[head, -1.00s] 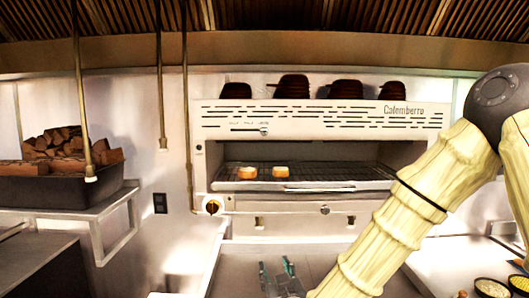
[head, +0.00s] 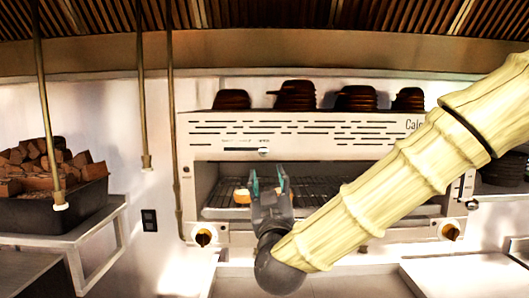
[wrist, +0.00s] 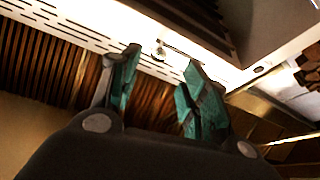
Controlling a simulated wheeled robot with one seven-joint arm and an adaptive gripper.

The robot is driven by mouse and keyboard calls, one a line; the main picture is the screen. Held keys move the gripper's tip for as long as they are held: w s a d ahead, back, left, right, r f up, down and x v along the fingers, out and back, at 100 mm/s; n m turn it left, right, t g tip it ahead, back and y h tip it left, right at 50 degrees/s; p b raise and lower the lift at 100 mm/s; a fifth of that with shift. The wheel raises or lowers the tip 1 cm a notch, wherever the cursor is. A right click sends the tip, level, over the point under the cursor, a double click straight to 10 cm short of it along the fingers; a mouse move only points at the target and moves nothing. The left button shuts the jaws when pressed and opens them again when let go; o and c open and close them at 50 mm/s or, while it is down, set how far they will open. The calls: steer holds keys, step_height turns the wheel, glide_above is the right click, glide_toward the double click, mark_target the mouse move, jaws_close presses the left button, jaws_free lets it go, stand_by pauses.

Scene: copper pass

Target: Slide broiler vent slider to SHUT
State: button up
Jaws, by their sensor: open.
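The broiler vent slider (head: 263,151) is a small round pale knob at the right end of a dark horizontal slot on the broiler's upper front panel (head: 330,146). The marks above the slot are too small to read. My gripper (head: 267,173) points up just below the slider, its two teal-padded fingers apart and empty. In the wrist view the knob (wrist: 158,53) shows beyond and between the open fingertips (wrist: 162,62), with the slot running right from it. I see no contact with the knob.
Toast (head: 241,196) lies on the broiler rack (head: 325,187) behind my gripper. Dark stacked pans (head: 295,97) stand on top of the broiler. Hanging rods (head: 172,120) are to the left, beside a wood-filled tray (head: 85,215). My arm covers the broiler's right part.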

mark_target(264, 155)
steer(key=p+x, duration=0.5)
steer(key=x, duration=0.5)
steer(key=shift+r+p, duration=0.2)
steer(key=shift+p, duration=0.2)
steer(key=shift+w, duration=0.45)
steer(key=shift+c, duration=0.3)
jaws_close()
